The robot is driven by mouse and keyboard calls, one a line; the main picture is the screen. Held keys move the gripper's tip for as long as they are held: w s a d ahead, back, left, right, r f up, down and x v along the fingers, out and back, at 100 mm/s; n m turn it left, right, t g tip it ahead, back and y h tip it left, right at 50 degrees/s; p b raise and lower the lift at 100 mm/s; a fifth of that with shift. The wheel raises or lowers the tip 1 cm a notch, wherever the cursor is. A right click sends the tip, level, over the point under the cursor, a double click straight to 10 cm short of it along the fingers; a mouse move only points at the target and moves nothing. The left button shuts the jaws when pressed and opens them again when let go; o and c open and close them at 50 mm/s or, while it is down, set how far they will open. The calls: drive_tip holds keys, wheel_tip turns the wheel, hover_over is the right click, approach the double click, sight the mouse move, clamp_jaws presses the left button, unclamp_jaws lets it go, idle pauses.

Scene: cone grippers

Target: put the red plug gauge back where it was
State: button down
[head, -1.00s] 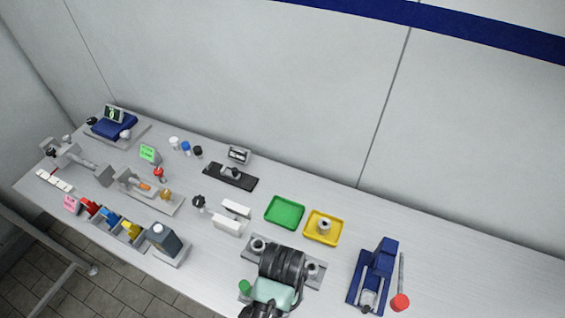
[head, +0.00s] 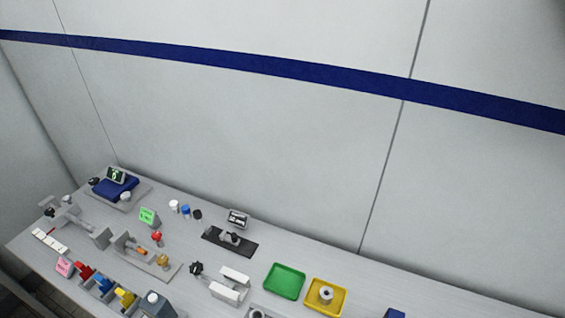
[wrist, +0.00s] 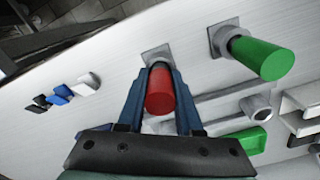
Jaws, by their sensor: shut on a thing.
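The red plug gauge (wrist: 160,92) shows in the wrist view as a red cylinder between the two blue fingers of my gripper (wrist: 160,85). My gripper is shut on it. A square grey plate (wrist: 156,52) lies just beyond the gauge's far end. The gauge and fingers hide part of that plate, so I cannot tell whether the gauge sits in it or is apart from it. A green cylinder (wrist: 265,60) stands from a similar square grey plate to the right. My gripper is not in the head view.
In the wrist view a grey collar (wrist: 258,106) and a green piece (wrist: 244,141) lie right of my gripper. White, blue and black pieces (wrist: 61,94) lie left. The head view shows a green tray (head: 285,282), a yellow tray (head: 326,297) and fixtures along the bench.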

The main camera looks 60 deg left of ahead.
drive_tip(key=c, duration=0.6)
unclamp_jaws()
drive_tip(key=shift+f, duration=0.1)
wheel_tip(320, 180, up, 12)
drive_tip(key=shift+r, duration=0.15)
